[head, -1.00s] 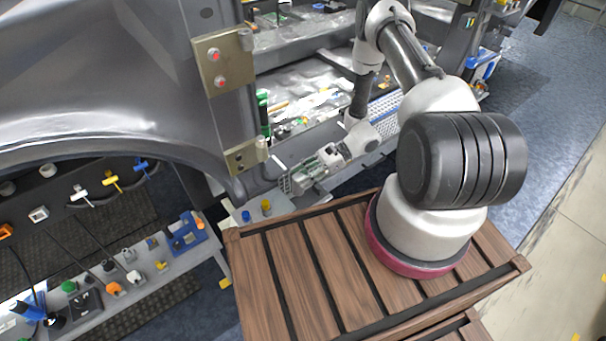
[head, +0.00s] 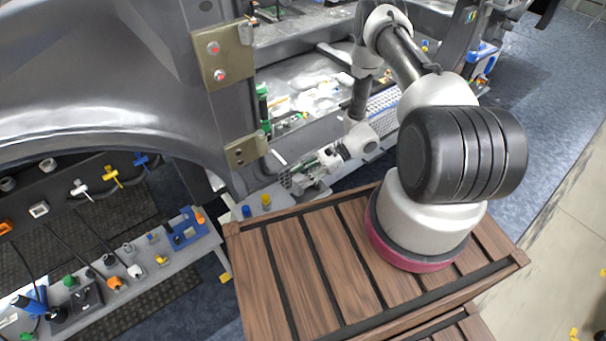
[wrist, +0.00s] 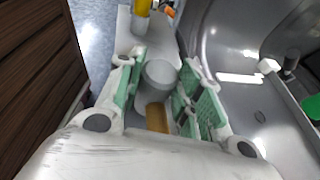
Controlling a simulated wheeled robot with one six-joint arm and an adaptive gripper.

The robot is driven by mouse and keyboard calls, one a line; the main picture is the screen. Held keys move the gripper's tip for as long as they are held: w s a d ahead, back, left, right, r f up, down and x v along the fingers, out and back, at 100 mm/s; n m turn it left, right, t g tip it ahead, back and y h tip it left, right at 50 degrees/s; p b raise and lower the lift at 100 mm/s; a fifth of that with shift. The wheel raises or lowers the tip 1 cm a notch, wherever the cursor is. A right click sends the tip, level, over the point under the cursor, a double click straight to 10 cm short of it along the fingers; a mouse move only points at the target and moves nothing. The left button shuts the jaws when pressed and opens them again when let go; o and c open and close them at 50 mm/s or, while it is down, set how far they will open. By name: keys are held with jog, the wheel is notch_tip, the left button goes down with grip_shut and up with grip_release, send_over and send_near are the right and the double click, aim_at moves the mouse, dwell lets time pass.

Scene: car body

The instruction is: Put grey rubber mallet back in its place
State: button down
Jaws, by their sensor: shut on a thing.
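The grey rubber mallet is between my fingers in the wrist view: its grey rounded head (wrist: 160,75) shows ahead, with a short piece of brown handle (wrist: 157,117) nearer to me. My gripper (wrist: 160,92) has green-padded fingers on both sides of it and is shut on it. In the head view my gripper (head: 298,181) is low beside the car body, above the end of the grey bench (head: 150,275). The mallet cannot be made out clearly there. I cannot tell whether it touches the bench.
A yellow-topped piece (wrist: 143,7) stands on the bench ahead in the wrist view. A blue piece (head: 246,211) and a yellow piece (head: 266,201) stand near my gripper. The dark fender (head: 100,80) is close by. A blue holder (head: 184,230) sits farther left on the bench.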

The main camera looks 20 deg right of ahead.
jog(key=shift+f, duration=0.6)
jog(key=shift+f, duration=1.1)
jog(key=c, duration=0.9)
grip_release()
jog(key=v, duration=1.2)
jog(key=shift+v, duration=3.5)
notch_tip(320, 180, up, 10)
jog(key=shift+r, duration=0.1)
